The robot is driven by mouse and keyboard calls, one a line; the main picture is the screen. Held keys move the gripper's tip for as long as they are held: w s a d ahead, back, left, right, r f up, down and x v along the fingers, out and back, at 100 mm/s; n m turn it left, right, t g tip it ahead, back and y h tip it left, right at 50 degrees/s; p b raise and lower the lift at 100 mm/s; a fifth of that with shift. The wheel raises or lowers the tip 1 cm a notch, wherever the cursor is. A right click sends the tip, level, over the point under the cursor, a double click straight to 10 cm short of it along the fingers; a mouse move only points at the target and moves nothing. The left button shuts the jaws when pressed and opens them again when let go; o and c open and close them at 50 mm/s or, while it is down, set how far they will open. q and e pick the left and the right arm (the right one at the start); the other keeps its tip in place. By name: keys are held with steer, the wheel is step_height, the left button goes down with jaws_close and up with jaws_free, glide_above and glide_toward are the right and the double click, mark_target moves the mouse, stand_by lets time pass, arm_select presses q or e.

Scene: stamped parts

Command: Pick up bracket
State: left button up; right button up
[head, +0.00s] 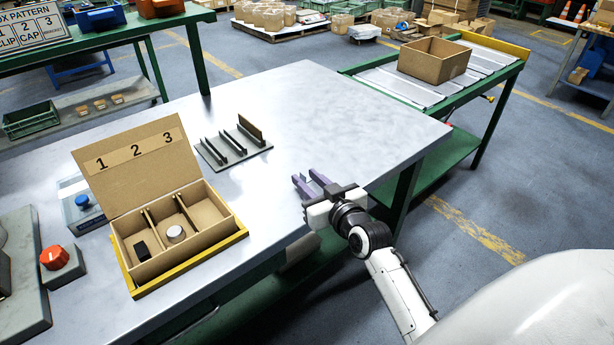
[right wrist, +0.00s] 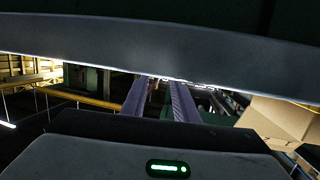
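A grey rack (head: 232,151) with upright dark ribs stands on the metal table. A thin brown upright piece (head: 251,129) stands at its right back end; it may be the bracket, but I cannot tell for sure. My right gripper (head: 308,177) is to the right of the rack and nearer the table's front edge. Its purple fingers are apart with nothing between them, and they also show in the right wrist view (right wrist: 159,88). The open cardboard box (head: 150,279) holds a black part (head: 142,250) in compartment 1 and a whitish round cap (head: 175,233) in compartment 2. Compartment 3 looks empty. My left gripper is not in view.
The box sits in a yellow frame (head: 193,268) with its numbered lid raised. A roller conveyor (head: 405,85) with a carton (head: 433,62) stands beyond. The table's back right is clear.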

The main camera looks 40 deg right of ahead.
steer(key=shift+w+d+f, duration=0.1)
steer(key=shift+w, duration=0.25)
jaws_close()
